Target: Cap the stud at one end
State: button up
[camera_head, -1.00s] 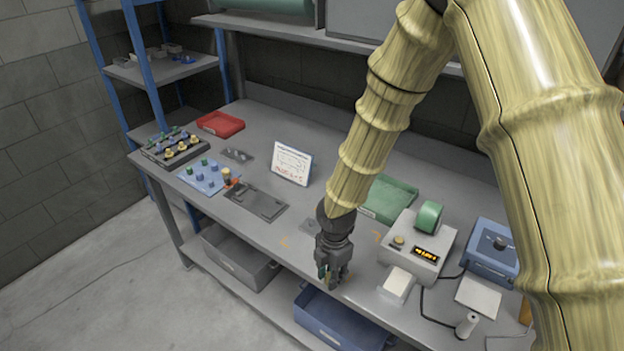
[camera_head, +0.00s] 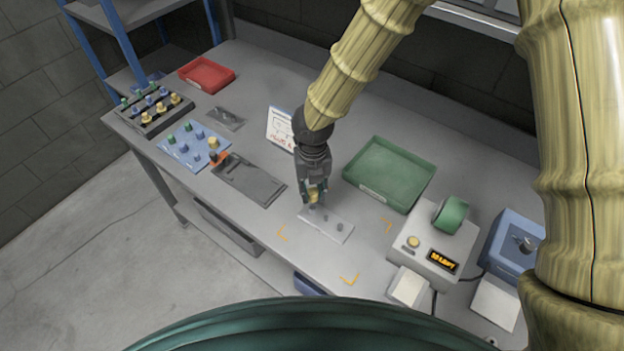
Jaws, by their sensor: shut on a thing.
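A small pale plate (camera_head: 334,228) lies on the bench between orange corner marks. Short grey studs stand on it; one stud (camera_head: 340,227) shows toward its right end and another near its middle. My gripper (camera_head: 314,197) points down over the plate's left end, shut on a yellow cap (camera_head: 314,196). The cap is at or just above that end; I cannot tell whether it touches a stud, since the fingers and cap hide the spot.
A green tray (camera_head: 388,174) lies right of my gripper, and a device with a lit display (camera_head: 436,247) stands further right. A white card (camera_head: 280,130) stands behind. A blue board with pegs (camera_head: 194,146), a dark rack of caps (camera_head: 152,108) and a red tray (camera_head: 207,75) are at left.

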jog(key=shift+s+f+b, duration=0.35)
jog(key=shift+s+b, duration=0.25)
jog(key=shift+s, duration=0.2)
jog(key=shift+f+b, duration=0.3)
jog(key=shift+b, duration=0.05)
jog(key=w+f, duration=0.1)
jog(key=w+f+b, duration=0.1)
jog(key=shift+f, duration=0.35)
jog(key=shift+s+r+b, duration=0.25)
jog(key=shift+s+b, duration=0.1)
jog(key=shift+s, duration=0.25)
jog(key=shift+w+f, duration=0.25)
jog(key=shift+w, duration=0.1)
jog(key=shift+s+r, duration=0.2)
jog(key=shift+s, duration=0.05)
jog(key=shift+w+f, duration=0.1)
jog(key=shift+p, duration=0.35)
